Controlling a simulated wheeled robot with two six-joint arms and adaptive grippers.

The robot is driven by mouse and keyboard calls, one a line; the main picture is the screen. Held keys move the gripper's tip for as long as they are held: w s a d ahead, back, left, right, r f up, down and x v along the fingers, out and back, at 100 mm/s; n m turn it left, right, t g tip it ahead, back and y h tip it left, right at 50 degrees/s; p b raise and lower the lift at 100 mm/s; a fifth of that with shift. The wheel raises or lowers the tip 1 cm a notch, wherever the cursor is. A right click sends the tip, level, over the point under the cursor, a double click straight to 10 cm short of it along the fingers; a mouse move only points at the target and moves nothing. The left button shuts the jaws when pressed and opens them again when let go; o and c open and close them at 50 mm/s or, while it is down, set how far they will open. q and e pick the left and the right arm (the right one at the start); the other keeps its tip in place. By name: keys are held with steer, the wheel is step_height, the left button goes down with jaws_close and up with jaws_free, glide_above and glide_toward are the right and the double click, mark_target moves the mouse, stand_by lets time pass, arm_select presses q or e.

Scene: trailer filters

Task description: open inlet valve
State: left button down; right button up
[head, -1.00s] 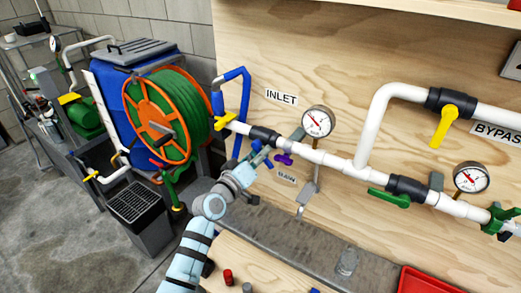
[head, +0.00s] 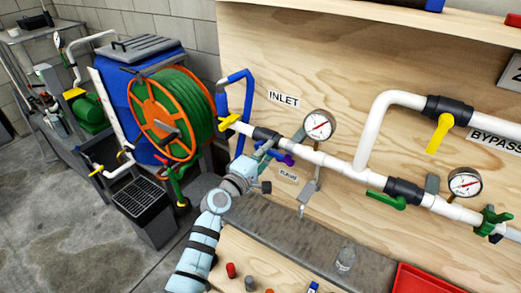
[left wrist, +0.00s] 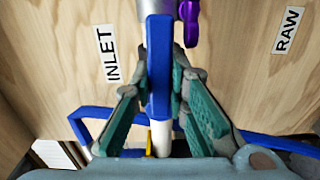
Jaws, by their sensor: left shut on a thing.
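The inlet valve has a black body (head: 266,134) on the white pipe, just below the INLET label (head: 284,99). Its blue lever (left wrist: 158,65) fills the middle of the left wrist view and looks lined up with the white pipe behind it. My left gripper (left wrist: 159,82) is shut on the blue lever, one finger on each side. In the head view the left gripper (head: 263,154) is just under the pipe and covers much of the lever. The right gripper is not in view.
A purple valve handle (head: 288,160) is close to the right of the left gripper. A pressure gauge (head: 319,125) stands above the pipe. A yellow handle (head: 229,121) and blue hose (head: 248,92) are at left. A clear bottle (head: 345,258) and red tray (head: 420,280) are below.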

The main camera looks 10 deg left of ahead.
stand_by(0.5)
arm_select(q)
steer(key=c, duration=1.5)
jaws_free()
steer(key=shift+c, duration=0.2)
steer(key=v, duration=1.2)
